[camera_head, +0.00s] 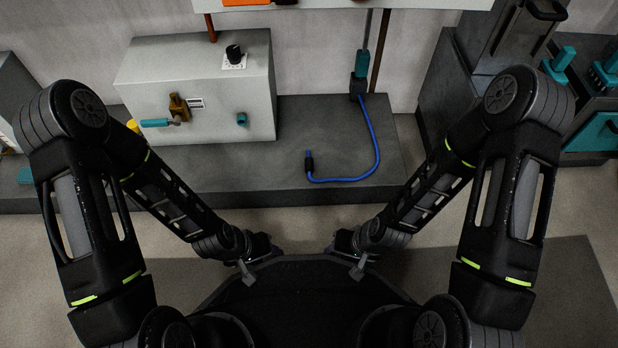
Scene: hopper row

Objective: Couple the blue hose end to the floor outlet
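A blue hose (378,150) lies on the dark grey plinth in a curve. I cannot tell for sure which fitting is the floor outlet. A short teal stub (242,119) sticks out of the grey box's front. My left gripper (261,261) and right gripper (342,261) hang low in front of the plinth, apart from the hose. Both look open and empty, fingers spread.
The grey box (210,90) stands on the plinth (285,125), with a black knob (234,54) and a brass valve with a teal handle (178,110). Dark cabinets (450,90) stand at the right. The plinth around the hose end is clear.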

